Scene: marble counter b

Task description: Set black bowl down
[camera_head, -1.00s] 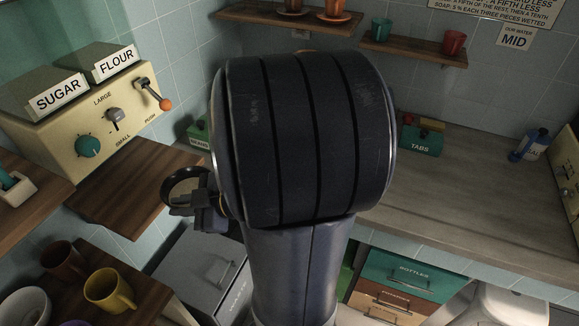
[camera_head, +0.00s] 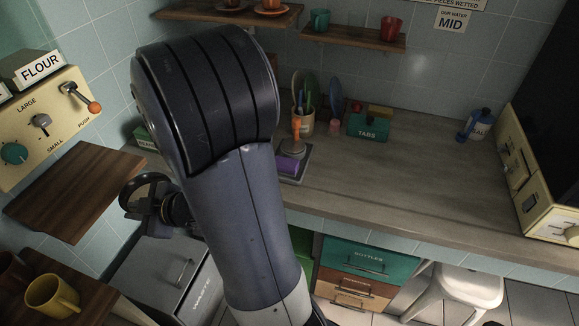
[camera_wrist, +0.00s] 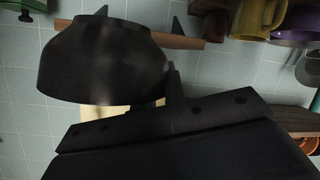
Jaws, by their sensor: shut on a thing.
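The black bowl (camera_wrist: 90,68) fills the upper left of the wrist view, close to the camera. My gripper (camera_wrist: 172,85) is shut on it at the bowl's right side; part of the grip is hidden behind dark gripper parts. In the head view the black bowl (camera_head: 146,183) shows as a dark, tilted ring left of my arm. My gripper (camera_head: 160,208) is beside it there, in the air above the grey bin and right of the lower wooden shelf. The fingertips are hard to make out.
A bare wooden shelf (camera_head: 75,190) is at the left. A yellow mug (camera_head: 52,295) stands on a lower shelf. The grey counter (camera_head: 400,175) has much clear room; a teal tabs box (camera_head: 368,127), a utensil cup (camera_head: 304,122) and a purple item (camera_head: 288,164) stand toward its back left.

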